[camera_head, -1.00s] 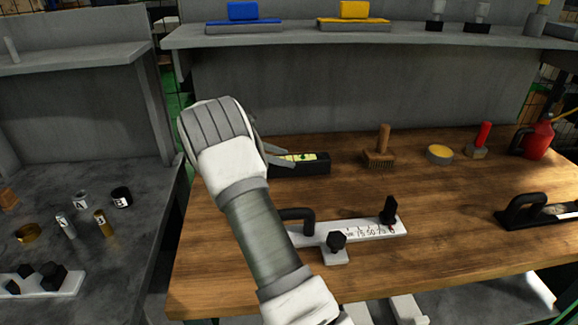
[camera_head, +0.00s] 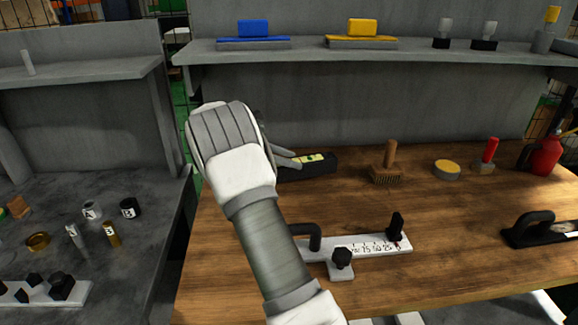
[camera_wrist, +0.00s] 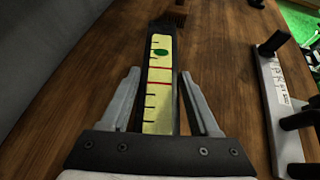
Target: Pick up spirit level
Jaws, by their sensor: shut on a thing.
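The spirit level (camera_head: 318,166) is a black bar with a yellow-green vial face. In the head view it sits at the back left of the wooden bench, partly hidden by my gripper (camera_head: 288,158). In the wrist view the level (camera_wrist: 160,62) points straight away from me, showing a green bubble, red lines and black marks.
A brush (camera_head: 387,172), a yellow round tin (camera_head: 447,169), a red-handled tool (camera_head: 488,157) and a red can (camera_head: 543,156) stand to the right. A white scaled fixture (camera_head: 375,246) lies in front. A grey shelf (camera_head: 400,58) overhangs behind.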

